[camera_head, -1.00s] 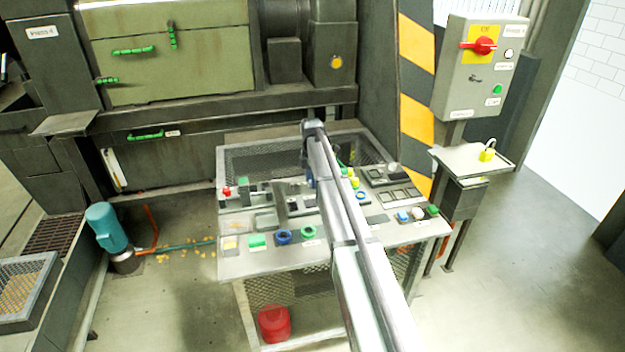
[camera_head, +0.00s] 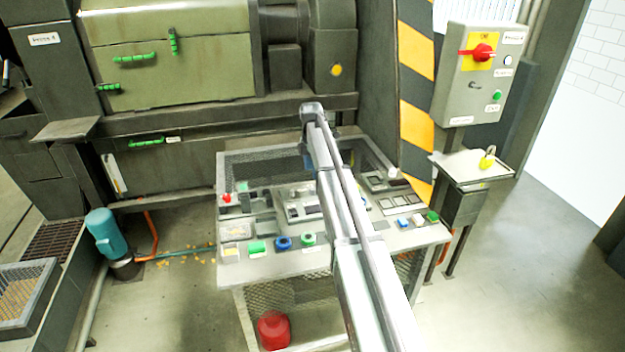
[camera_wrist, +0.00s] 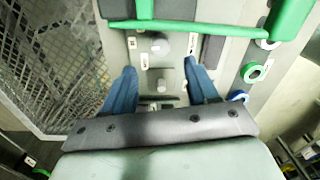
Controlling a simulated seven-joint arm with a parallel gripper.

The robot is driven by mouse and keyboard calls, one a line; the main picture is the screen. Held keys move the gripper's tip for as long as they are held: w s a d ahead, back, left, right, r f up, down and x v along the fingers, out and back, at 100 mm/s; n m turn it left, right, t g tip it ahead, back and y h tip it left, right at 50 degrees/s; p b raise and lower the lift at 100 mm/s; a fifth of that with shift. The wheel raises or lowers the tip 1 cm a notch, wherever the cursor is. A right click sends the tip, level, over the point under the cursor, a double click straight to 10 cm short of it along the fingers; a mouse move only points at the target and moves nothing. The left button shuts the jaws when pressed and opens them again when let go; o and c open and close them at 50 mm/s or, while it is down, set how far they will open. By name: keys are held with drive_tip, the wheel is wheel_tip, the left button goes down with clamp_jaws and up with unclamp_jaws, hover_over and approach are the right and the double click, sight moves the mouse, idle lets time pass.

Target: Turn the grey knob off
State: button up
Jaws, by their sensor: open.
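A grey knob (camera_wrist: 159,46) stands on a light grey panel strip in the wrist view, beyond and roughly between my fingertips. A smaller grey knob (camera_wrist: 161,86) sits nearer, between the fingers. I cannot tell which one is the task's knob, nor its setting. My gripper (camera_wrist: 160,72) has two blue fingers spread apart, with nothing held between them. Whether the tips touch the panel is unclear. In the head view, my arm covers the middle of the control desk (camera_head: 290,262) and hides most of the gripper and the knobs under it.
Green bars (camera_wrist: 180,25) cross the top of the wrist view. A green ring (camera_wrist: 253,72) and a blue ring (camera_wrist: 237,96) lie to the right, mesh (camera_wrist: 65,60) to the left. A switch box (camera_head: 478,80) with a red handle stands right of the desk.

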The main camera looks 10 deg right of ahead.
wheel_tip(320, 180, up, 6)
idle(0.4)
drive_tip(key=shift+w, duration=0.1)
